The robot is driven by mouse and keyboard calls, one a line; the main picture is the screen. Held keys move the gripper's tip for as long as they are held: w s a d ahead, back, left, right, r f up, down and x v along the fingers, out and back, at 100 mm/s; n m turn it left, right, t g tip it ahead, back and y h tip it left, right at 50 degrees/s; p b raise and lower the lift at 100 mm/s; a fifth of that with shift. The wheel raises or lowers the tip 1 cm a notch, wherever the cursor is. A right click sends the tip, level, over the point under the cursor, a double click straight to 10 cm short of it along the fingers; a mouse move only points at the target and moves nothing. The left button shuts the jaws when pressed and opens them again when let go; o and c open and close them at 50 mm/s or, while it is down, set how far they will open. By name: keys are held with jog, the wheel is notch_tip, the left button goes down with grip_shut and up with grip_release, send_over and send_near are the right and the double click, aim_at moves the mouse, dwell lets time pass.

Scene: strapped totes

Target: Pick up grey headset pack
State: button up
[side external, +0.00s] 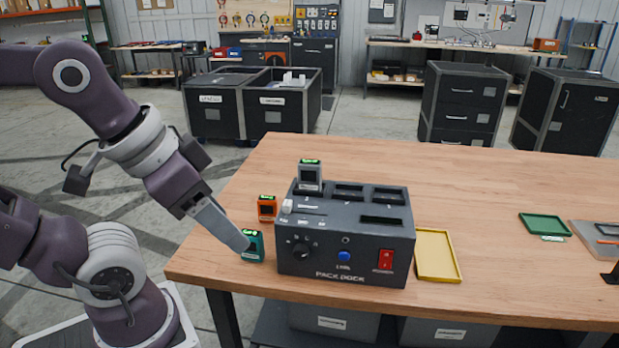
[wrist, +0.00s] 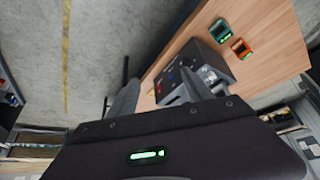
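The grey headset pack (side external: 309,175) stands upright in the back left slot of the dark pack dock (side external: 346,268), with a green-lit display at its top. In the side view my gripper (side external: 243,246) points down to the left of the dock, its tip overlapping a teal pack (side external: 253,248); one finger hides the other there. In the wrist view my gripper (wrist: 160,80) has its two fingers apart with nothing seen held between them. The dock shows behind the right finger, and I cannot clearly make out the grey pack there.
An orange pack (side external: 267,208) stands left of the dock; it and the teal pack also show in the wrist view. A yellow tray (side external: 459,270) lies right of the dock, and a green tray (side external: 544,225) further right. The wooden table (side external: 480,185) is clear behind the dock.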

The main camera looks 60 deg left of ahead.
jog(key=shift+o, duration=1)
jog(key=w+a+r+n+g, duration=0.1)
jog(key=w+a+r+n, duration=0.15)
jog(key=w, duration=0.25)
jog(key=w+a+r+n+g, duration=0.1)
jog(key=w+r, duration=0.2)
jog(key=w, duration=0.3)
jog(key=n+g, duration=0.4)
jog(key=n, duration=0.1)
send_over(310, 162)
notch_tip(310, 162, down, 7)
jog(key=shift+r, duration=0.15)
jog(key=shift+n, duration=0.25)
notch_tip(310, 162, down, 8)
jog(key=shift+r, duration=0.25)
grip_shut()
notch_tip(310, 162, up, 10)
jog(key=shift+r, duration=0.1)
